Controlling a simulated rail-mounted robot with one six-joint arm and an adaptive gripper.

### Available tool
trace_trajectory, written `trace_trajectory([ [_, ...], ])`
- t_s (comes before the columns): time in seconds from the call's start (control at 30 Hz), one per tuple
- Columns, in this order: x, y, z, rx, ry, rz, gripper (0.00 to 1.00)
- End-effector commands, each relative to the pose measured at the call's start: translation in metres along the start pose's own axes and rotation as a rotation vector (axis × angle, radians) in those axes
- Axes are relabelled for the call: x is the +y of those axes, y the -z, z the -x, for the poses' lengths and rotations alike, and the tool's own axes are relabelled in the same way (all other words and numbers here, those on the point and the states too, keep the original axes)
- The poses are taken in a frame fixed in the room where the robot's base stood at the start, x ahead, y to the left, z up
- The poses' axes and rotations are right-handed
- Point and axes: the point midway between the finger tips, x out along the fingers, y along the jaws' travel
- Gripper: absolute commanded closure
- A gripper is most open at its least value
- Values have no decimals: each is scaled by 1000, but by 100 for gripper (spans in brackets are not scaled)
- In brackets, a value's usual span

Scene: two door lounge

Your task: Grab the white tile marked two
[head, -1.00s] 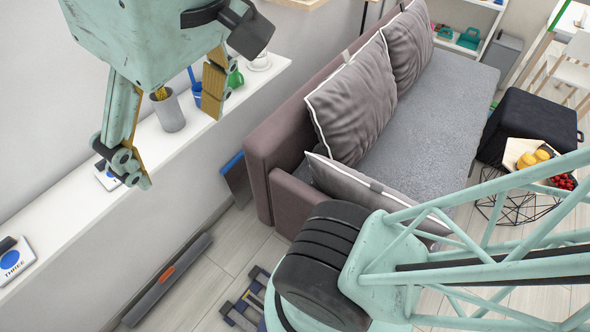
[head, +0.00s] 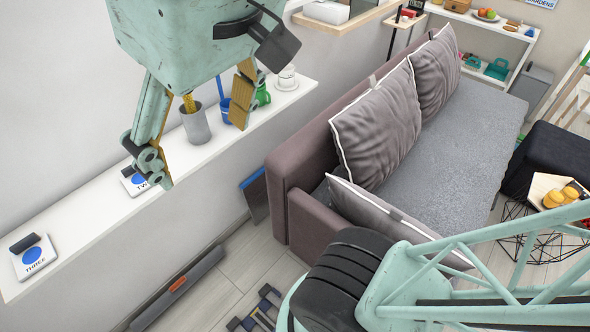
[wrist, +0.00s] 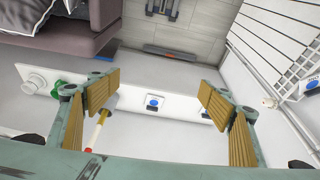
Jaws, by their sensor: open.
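The white tile marked two (head: 129,185) lies on the narrow white wall shelf (head: 85,220). It has a blue disc and a dark block at its back edge. In the head view my gripper's near finger covers part of it and its lettering. In the wrist view the tile (wrist: 153,103) shows between my finger pads, farther off. My gripper (head: 200,150) is open and empty, with a pad on each side of the wrist view (wrist: 160,97). It is apart from the tile.
A similar tile marked three (head: 35,257) lies at the shelf's near left end. A grey pot (head: 195,124), blue mug (head: 226,112), green cup (head: 263,95) and white cup (head: 287,80) stand along the shelf. A sofa (head: 310,200) is to the right.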

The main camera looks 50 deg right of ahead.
Motion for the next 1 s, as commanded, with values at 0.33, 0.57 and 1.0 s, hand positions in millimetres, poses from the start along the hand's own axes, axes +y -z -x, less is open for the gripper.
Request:
trace_trajectory([
  [0.33, 0, 48, -7, -42, 1, -19, 27],
  [0.57, 0, 88, -15, -63, 0, -29, 27],
  [1.0, 0, 159, -43, -109, -1, -48, 27],
])
